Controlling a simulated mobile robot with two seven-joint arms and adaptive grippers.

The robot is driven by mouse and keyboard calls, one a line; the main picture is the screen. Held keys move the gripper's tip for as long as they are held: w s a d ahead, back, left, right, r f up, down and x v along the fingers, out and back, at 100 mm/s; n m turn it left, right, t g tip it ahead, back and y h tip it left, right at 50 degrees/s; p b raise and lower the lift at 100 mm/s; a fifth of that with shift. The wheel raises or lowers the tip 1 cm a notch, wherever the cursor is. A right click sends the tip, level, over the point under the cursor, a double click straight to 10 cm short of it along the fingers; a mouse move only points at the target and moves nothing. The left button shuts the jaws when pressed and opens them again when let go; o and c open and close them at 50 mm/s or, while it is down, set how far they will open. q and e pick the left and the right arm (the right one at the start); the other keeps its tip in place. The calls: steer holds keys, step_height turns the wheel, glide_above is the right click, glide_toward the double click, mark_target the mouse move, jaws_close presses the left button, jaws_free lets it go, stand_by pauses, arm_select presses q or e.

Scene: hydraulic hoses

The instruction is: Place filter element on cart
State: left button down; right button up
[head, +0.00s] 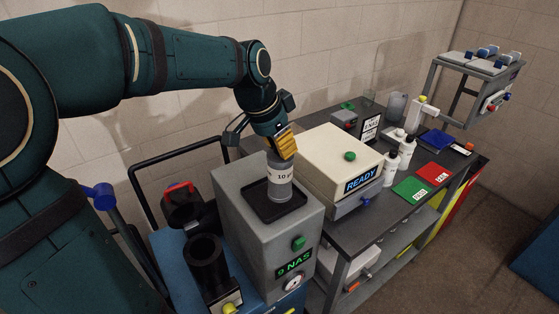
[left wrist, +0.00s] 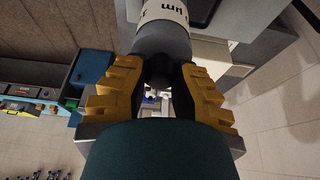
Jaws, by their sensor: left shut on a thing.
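The filter element (head: 279,186) is a grey cylinder with a white "10 µm" band. It stands upright at the black tray (head: 262,209) on top of the grey box with the "9 NAS" display (head: 240,235); I cannot tell whether it touches the tray. My left gripper (head: 281,148) is above it, with yellow fingers shut on its top. In the left wrist view the fingers (left wrist: 160,72) flank the filter element (left wrist: 165,38). The blue cart (head: 167,247) with a black handle is at the lower left, partly hidden by my arm. My right gripper is out of view.
Two black cylindrical holders, one with a red handle (head: 180,187) and an open one (head: 205,250), stand beside the grey box. The workbench on the right carries a cream "READY" machine (head: 335,155), white bottles (head: 405,153), and green (head: 411,189) and red (head: 433,173) mats.

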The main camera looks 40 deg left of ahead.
mark_target(278, 156)
arm_select(q)
step_height(278, 156, down, 3)
steer(key=shift+f, duration=0.35)
steer(key=shift+f+b, duration=0.1)
steer(key=shift+b, duration=0.25)
steer(key=c, duration=0.9)
jaws_free()
steer(key=shift+c, duration=0.2)
